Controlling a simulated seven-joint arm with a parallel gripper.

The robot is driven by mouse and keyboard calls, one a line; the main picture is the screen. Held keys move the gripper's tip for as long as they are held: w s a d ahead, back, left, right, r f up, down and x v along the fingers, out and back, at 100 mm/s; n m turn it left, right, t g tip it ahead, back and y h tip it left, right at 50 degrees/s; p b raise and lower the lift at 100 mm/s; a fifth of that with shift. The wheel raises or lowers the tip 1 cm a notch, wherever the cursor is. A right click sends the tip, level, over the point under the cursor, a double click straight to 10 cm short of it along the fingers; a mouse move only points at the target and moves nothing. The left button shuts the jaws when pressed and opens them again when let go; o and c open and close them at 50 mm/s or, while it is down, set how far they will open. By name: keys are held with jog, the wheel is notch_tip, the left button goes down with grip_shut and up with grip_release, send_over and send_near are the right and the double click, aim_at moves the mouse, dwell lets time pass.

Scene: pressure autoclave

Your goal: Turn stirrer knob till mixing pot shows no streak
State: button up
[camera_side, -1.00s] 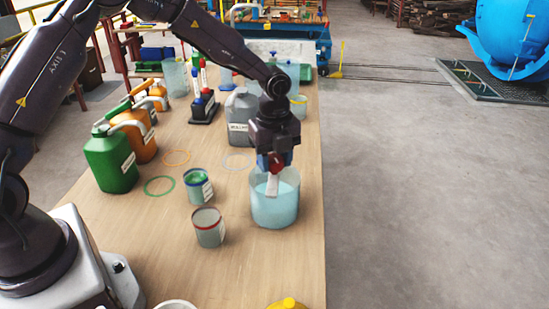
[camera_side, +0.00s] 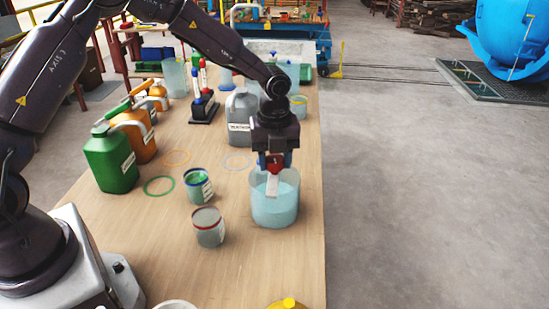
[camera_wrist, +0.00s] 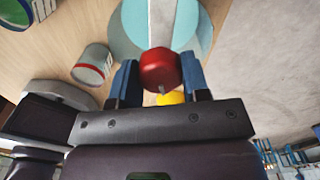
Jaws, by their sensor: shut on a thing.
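The mixing pot (camera_side: 274,210) is a translucent pale blue vessel near the table's right edge. Its light blue content shows in the wrist view, where the pot (camera_wrist: 200,30) lies at the top. A white paddle (camera_side: 271,187) reaches down into the pot. The red stirrer knob (camera_wrist: 161,70) sits on top of it, and it also shows in the side view (camera_side: 275,164). My gripper (camera_side: 275,160) is above the pot, its blue fingers shut on the knob from both sides. No distinct streak can be made out; the paddle and gripper hide part of the content.
A green jug (camera_side: 110,160), an orange jug (camera_side: 138,138) and a grey jug (camera_side: 241,118) stand farther back. The table's front middle is mostly clear.

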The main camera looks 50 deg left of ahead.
aim_at(274, 158)
jog(key=o, duration=0.9)
notch_tip(274, 158, up, 13)
jog(key=shift+r, duration=0.1)
